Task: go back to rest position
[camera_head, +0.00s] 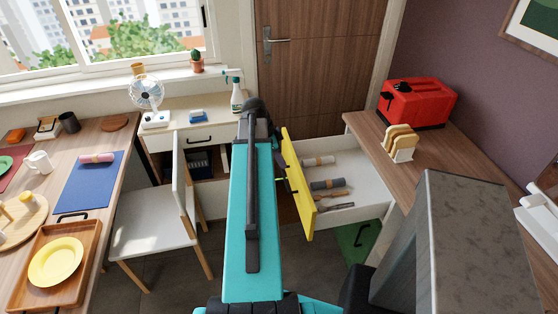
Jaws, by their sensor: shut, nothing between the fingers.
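My teal arm (250,215) rises through the middle of the view, with its dark joint (256,106) at the top. My gripper does not show clearly; the arm hides what is behind it. A drawer (357,187) with a yellow front (297,185) stands pulled open just right of my arm. Small dark parts show between the arm and the yellow front; I cannot tell whether they belong to the handle or to my arm. Rolled items and utensils lie in the drawer.
Right, a wooden counter carries a red toaster (417,103) and a toast rack (401,143); a grey block (470,240) stands in front. Left are a white chair (150,228), a desk (187,115) with a fan, and a table with a tray (73,280). A door (318,65) closes the back.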

